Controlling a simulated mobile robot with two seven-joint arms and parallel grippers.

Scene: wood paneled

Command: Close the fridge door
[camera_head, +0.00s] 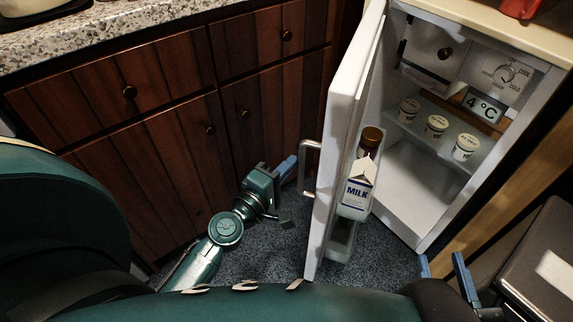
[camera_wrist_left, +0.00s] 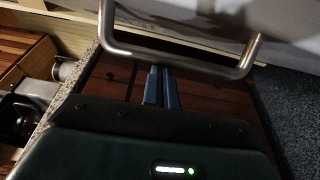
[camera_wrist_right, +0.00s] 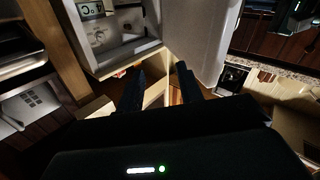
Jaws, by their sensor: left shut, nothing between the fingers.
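The white fridge (camera_head: 435,190) stands at the right with its white door (camera_head: 345,110) swung wide open toward me. The door's metal handle (camera_head: 308,168) is on its outer, left side. It also crosses the left wrist view (camera_wrist_left: 180,62). My left gripper (camera_head: 287,168) is shut and empty, just left of the handle; in the left wrist view its blue fingers point toward the handle bar, and I cannot tell whether they touch it. My right gripper (camera_head: 443,268) is open and empty, low in front of the fridge, with its fingers apart in the right wrist view (camera_wrist_right: 160,85).
A milk carton (camera_head: 356,190) and a bottle sit in the door's inner shelf. Several small jars (camera_head: 437,126) stand on a fridge shelf. Wooden cabinets (camera_head: 130,140) line the left under a speckled counter. A dark metal bin-like box (camera_head: 535,265) is at lower right. Grey carpet lies below.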

